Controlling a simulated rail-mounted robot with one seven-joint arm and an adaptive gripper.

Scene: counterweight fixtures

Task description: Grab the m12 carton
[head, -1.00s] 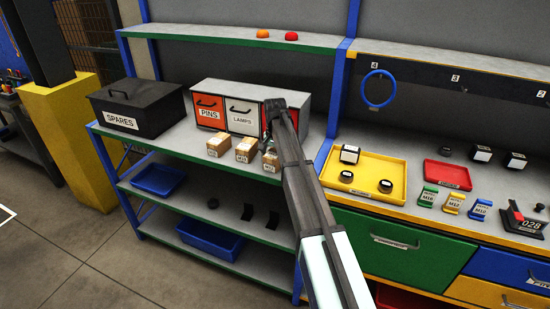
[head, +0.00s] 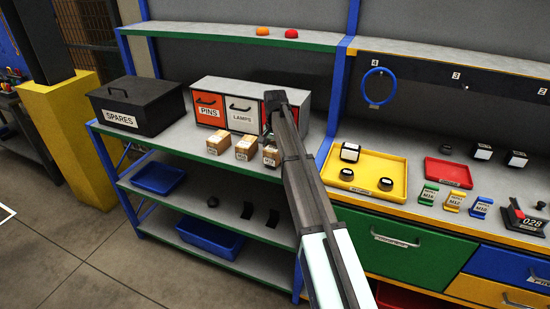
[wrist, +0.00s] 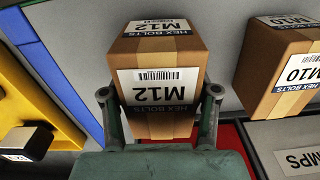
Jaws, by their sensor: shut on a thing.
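The M12 carton (wrist: 158,75) is a brown box with a white M12 HEX BOLTS label, in the middle of the wrist view. My gripper (wrist: 159,98) is shut on it, one finger on each side. In the head view the M12 carton (head: 270,157) is the rightmost of three small cartons at the bench front, partly covered by my gripper (head: 268,138). I cannot tell clearly whether its base is off the bench top.
The M10 carton (wrist: 285,75) stands close beside it, also in the head view (head: 246,149), with another carton (head: 218,145) further left. A drawer cabinet (head: 240,90) stands behind. A yellow tray (head: 398,190) lies right, past a blue post (head: 328,150).

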